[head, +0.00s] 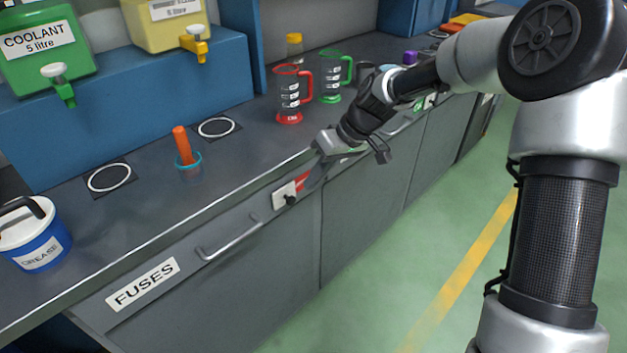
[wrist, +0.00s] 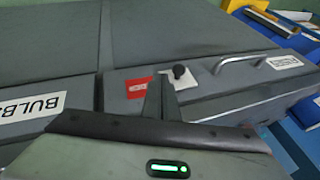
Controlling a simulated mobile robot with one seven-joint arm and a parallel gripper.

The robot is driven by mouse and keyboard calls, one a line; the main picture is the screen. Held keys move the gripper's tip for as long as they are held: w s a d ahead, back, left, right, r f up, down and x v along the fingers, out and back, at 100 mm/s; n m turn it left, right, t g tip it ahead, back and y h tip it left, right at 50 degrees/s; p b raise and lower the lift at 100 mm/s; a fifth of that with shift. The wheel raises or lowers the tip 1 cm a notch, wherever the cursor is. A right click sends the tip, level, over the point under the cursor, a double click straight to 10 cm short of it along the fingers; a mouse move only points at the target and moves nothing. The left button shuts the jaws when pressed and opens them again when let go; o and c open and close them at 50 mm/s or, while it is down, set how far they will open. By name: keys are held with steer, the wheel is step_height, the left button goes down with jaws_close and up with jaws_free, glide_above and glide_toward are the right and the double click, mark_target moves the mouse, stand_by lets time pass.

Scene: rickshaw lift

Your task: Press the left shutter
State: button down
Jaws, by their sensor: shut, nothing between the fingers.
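No part is plainly marked as a shutter. A white plate with a black knob (head: 285,196) sits on the drawer front at the counter's edge, with a red label (head: 301,181) beside it.
The FUSES drawer (head: 143,284) has a bar handle (head: 230,240). On the counter stand red (head: 290,95) and green jugs (head: 331,78), an orange stick in a teal ring (head: 184,145) and a grease tub (head: 33,236). Coolant tanks (head: 45,50) stand behind. The green floor is clear.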

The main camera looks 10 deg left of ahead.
steer(key=p+v, duration=0.2)
steer(key=v, duration=0.8)
steer(key=shift+w+d, duration=0.2)
steer(key=shift+d, duration=0.05)
steer(key=shift+r, duration=0.15)
steer(key=s+d+r+m+h+p, duration=0.15)
steer(key=s+d+r, duration=0.25)
steer(key=s, duration=0.8)
steer(key=s+d+r+m+h+p, duration=0.1)
steer(key=s+d+r+m+h, duration=0.25)
steer(key=s, duration=0.85)
steer(key=s+d+r+m+t+b, duration=0.25)
steer(key=d+m+t, duration=0.2)
steer(key=d, duration=0.45)
step_height(320, 180, up, 21)
steer(key=p, duration=2.1)
steer(key=shift+w+r+n+t+h, duration=0.25)
steer(key=shift+n+t+h, duration=0.1)
steer(key=shift+t+h, duration=0.1)
steer(key=shift+d, duration=0.15)
